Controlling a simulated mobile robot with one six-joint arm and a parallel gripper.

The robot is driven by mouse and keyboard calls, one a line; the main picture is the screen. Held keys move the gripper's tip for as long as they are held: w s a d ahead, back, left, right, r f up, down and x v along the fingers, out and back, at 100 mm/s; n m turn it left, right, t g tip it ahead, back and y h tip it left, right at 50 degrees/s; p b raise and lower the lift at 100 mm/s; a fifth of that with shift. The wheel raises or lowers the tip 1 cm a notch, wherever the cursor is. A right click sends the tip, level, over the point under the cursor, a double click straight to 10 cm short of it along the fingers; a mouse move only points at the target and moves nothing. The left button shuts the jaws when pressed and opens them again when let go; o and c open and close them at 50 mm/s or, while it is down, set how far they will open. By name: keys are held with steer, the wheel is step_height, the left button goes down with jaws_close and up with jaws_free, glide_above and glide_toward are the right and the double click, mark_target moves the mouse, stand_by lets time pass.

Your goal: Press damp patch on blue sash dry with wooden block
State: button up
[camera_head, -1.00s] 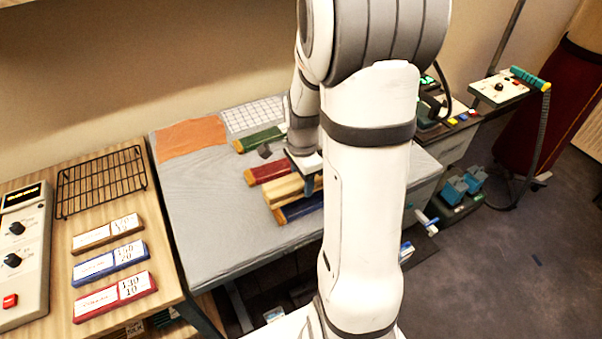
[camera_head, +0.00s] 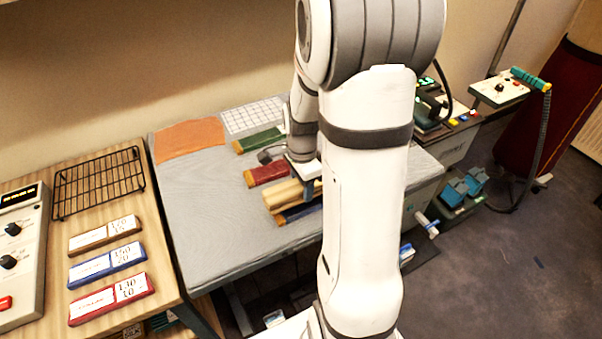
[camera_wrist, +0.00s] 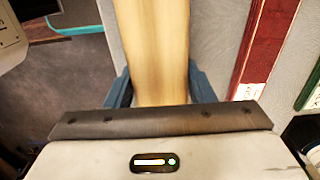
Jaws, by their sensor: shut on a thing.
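My gripper (camera_wrist: 160,90) is shut on the pale wooden block (camera_wrist: 152,40), with a blue finger on each side of it in the wrist view. In the head view the wooden block (camera_head: 288,195) lies lengthwise over the blue sash (camera_head: 298,212), a rolled dark blue strip on the grey padded table. Only the sash's near edge and its yellowish left end show. The block looks very close to the sash; I cannot tell whether they touch. The damp patch is not visible, and my arm covers the sash's right end.
A red sash (camera_head: 268,173) and a green sash (camera_head: 258,139) lie behind on the grey table (camera_head: 210,225). An orange cloth (camera_head: 190,140) and white grid (camera_head: 255,115) are at the back. The left bench holds a wire rack (camera_head: 98,182). The table's left half is clear.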

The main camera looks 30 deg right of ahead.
steer(key=shift+f+b, duration=0.9)
steer(key=shift+f, duration=0.4)
steer(key=shift+f, duration=0.7)
steer(key=shift+r, duration=0.1)
steer(key=shift+c, duration=0.5)
steer(key=shift+d, duration=0.15)
steer(key=shift+d, duration=0.3)
steer(key=shift+d, duration=0.7)
